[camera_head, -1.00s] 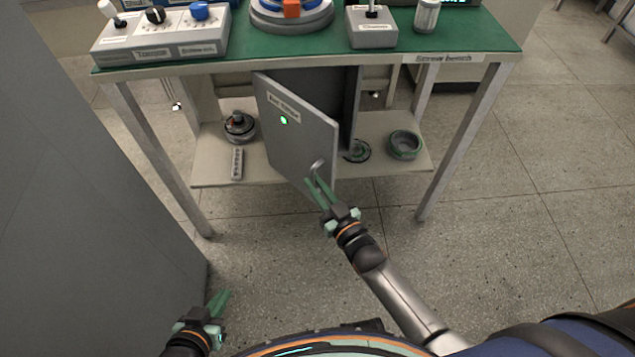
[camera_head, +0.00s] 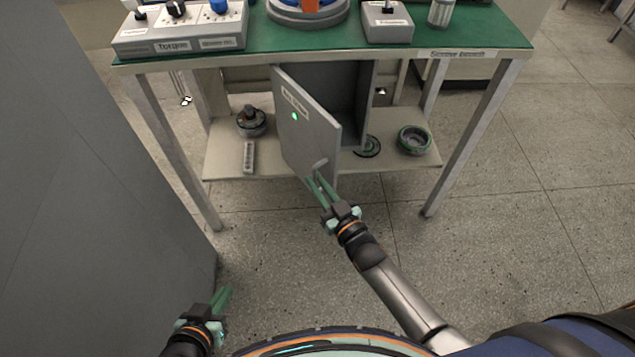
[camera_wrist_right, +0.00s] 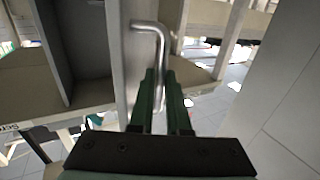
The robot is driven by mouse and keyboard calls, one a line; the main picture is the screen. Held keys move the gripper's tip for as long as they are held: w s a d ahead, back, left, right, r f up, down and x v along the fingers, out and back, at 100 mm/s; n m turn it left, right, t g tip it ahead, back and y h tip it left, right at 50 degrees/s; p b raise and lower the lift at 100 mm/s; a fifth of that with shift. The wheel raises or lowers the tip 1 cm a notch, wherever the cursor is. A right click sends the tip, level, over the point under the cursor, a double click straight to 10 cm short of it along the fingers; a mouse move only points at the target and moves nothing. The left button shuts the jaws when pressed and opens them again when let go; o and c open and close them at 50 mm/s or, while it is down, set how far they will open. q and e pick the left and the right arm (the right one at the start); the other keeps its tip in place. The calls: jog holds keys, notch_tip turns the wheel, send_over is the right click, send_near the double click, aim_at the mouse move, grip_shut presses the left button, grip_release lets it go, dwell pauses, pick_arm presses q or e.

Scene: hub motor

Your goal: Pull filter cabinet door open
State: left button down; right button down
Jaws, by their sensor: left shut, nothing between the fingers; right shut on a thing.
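The grey filter cabinet door (camera_head: 308,128) hangs ajar under the green-topped bench, with a label and a lit green spot on its face. The dark inside of the cabinet (camera_head: 352,95) shows to its right. My right gripper (camera_head: 318,181) is at the door's lower right edge, shut on the door handle. In the right wrist view the bent metal handle (camera_wrist_right: 157,45) runs down between the green fingers (camera_wrist_right: 160,95). My left gripper (camera_head: 226,293) is shut and empty, low at the left, well away from the door.
The bench top (camera_head: 330,38) carries a control box (camera_head: 180,32) and a smaller box (camera_head: 388,24). On the lower shelf (camera_head: 225,158) lie a round part (camera_head: 251,122) and a green-rimmed ring (camera_head: 413,140). A grey panel (camera_head: 90,200) stands close on the left. The floor in front is clear.

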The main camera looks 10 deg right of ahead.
jog(key=c, duration=0.9)
grip_release()
jog(key=shift+w+r, duration=0.1)
jog(key=p+v, duration=0.2)
jog(key=v, duration=1)
jog(key=shift+s, duration=0.3)
